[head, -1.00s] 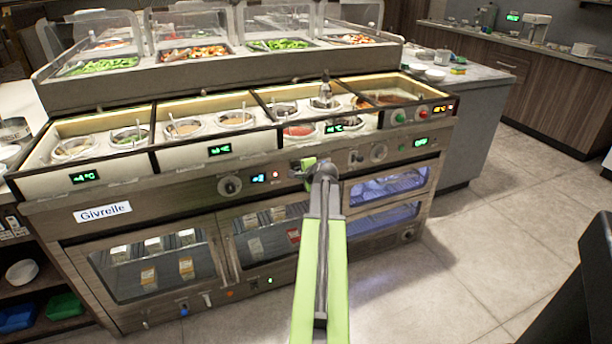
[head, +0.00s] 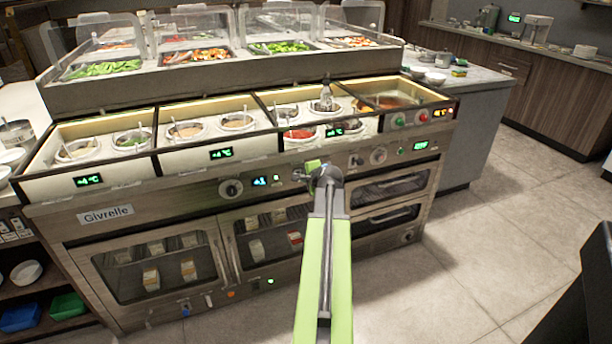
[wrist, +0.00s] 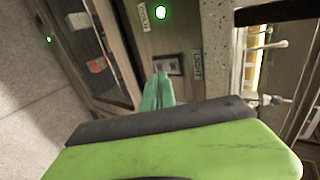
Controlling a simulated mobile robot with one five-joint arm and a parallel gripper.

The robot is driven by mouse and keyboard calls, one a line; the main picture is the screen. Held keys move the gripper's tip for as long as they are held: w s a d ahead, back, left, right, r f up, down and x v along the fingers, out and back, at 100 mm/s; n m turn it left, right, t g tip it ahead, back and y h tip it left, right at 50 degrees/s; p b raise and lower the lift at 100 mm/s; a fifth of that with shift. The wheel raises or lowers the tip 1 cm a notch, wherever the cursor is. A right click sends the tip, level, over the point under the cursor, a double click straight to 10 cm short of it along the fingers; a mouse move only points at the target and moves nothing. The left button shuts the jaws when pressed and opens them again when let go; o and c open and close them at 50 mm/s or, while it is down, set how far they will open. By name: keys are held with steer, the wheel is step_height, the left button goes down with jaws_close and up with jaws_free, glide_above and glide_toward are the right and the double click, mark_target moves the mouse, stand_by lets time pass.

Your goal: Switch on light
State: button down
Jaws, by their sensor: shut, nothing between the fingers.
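My gripper (head: 312,168) reaches the front panel of the steel sauce-well counter (head: 130,190). In the wrist view its teal fingers (wrist: 160,76) are together and empty. A labelled round button (wrist: 160,12) glows green beside the switch. In the head view my gripper hides the switch. Yellow-lit strips (head: 205,104) run along the back of the wells. The lower glass-door cabinets (head: 155,262) look dim inside.
A round knob (head: 231,189) and a blue display (head: 259,181) are left of my gripper, with more knobs (head: 378,155) to its right. Clear salad covers (head: 190,25) stand above the wells. The tiled floor (head: 480,250) at right is free.

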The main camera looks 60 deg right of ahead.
steer(key=p+v, duration=0.5)
steer(key=v, duration=0.6)
steer(key=shift+p, duration=0.4)
steer(key=shift+a, duration=0.15)
steer(key=w+a+f+n+g+y, duration=0.1)
steer(key=w+a+f+n+y, duration=0.1)
steer(key=w+a+n, duration=0.5)
steer(key=w+a+f+n+g+y, duration=0.15)
steer(key=w+a, duration=0.35)
steer(key=a, duration=0.6)
steer(key=w+a+f+n+y, duration=0.3)
steer(key=w+a, duration=0.2)
steer(key=a, duration=0.4)
steer(key=a+f+n+g, duration=0.1)
steer(key=a+n, duration=0.3)
steer(key=a, duration=0.6)
steer(key=s+a+f+n+g, duration=0.1)
steer(key=a+n, duration=0.4)
steer(key=a, duration=0.6)
steer(key=s+a+f+n+g, duration=0.1)
steer(key=a+n+g, duration=0.3)
steer(key=a, duration=0.7)
steer(key=shift+s+f+g, duration=0.25)
steer(key=shift+f+g, duration=0.2)
steer(key=shift+f, duration=0.2)
